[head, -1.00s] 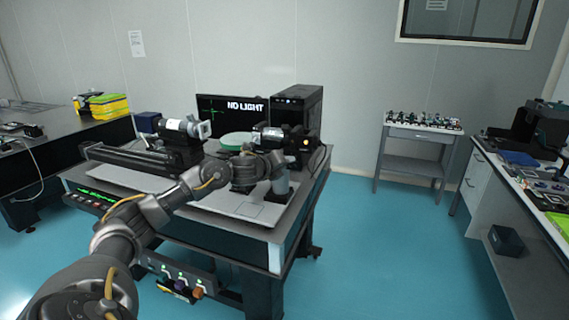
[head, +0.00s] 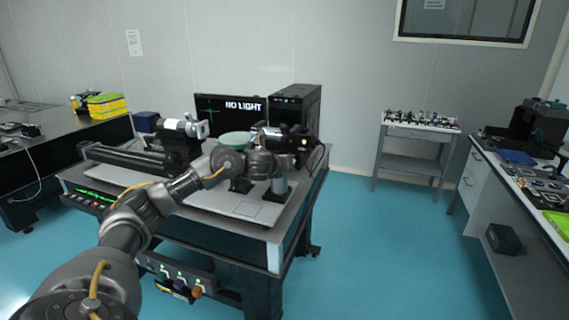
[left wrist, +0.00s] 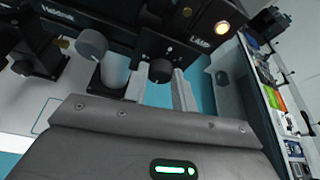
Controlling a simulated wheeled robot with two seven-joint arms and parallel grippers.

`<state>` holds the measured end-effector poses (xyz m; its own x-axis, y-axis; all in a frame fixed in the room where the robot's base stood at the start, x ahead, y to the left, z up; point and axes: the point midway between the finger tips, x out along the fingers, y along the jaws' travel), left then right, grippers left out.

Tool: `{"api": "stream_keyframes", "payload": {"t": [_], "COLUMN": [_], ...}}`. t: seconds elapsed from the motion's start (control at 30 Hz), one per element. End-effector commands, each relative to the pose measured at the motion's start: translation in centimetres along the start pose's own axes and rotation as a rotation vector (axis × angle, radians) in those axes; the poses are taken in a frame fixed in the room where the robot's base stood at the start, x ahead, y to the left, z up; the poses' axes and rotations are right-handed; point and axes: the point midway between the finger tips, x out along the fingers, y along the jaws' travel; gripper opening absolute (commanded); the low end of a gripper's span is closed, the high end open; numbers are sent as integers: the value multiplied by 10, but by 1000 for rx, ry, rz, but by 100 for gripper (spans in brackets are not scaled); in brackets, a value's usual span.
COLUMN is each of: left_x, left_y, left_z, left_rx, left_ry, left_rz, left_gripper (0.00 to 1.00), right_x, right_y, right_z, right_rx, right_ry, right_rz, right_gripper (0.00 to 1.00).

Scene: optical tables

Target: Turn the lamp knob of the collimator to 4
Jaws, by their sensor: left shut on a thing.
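The collimator (head: 285,138) is a dark cylindrical unit with a small glowing lamp, at the right end of the optical table in the head view. In the left wrist view its dark underside (left wrist: 120,28) crosses the top, with a "LAMP" label and a lit round spot. The lamp knob (left wrist: 160,70) is dark and round, between the pale fingertips of my left gripper (left wrist: 160,85). My left gripper is shut on it. The knob's scale and setting cannot be read. In the head view my own arm hides the knob. My right gripper is not in view.
A second, grey knob (left wrist: 91,42) sits left of the lamp knob. The monitor (head: 230,113) reads "NO LIGHT". A black computer case (head: 292,110) stands behind the collimator. A pale green disc (head: 235,139) is left of it. Open blue floor lies right of the table.

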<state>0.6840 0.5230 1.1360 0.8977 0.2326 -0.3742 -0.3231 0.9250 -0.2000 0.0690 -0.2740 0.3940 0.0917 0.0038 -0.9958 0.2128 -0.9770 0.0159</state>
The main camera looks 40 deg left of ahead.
Motion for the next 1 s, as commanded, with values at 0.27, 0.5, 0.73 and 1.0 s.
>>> {"api": "stream_keyframes", "payload": {"t": [0.27,0.5,0.73,1.0], "left_x": [0,1,0,-12], "left_y": [0,0,0,0], "left_z": [-2,-2,-1,0], "left_rx": [8,7,6,7], "left_ry": [4,4,2,0], "left_rz": [3,2,2,0], "left_gripper": [4,38,49,49], "right_x": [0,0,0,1], "right_y": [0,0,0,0], "right_z": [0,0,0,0], "right_rx": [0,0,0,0], "right_ry": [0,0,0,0], "right_rz": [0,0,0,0], "right_gripper": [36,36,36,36]}}
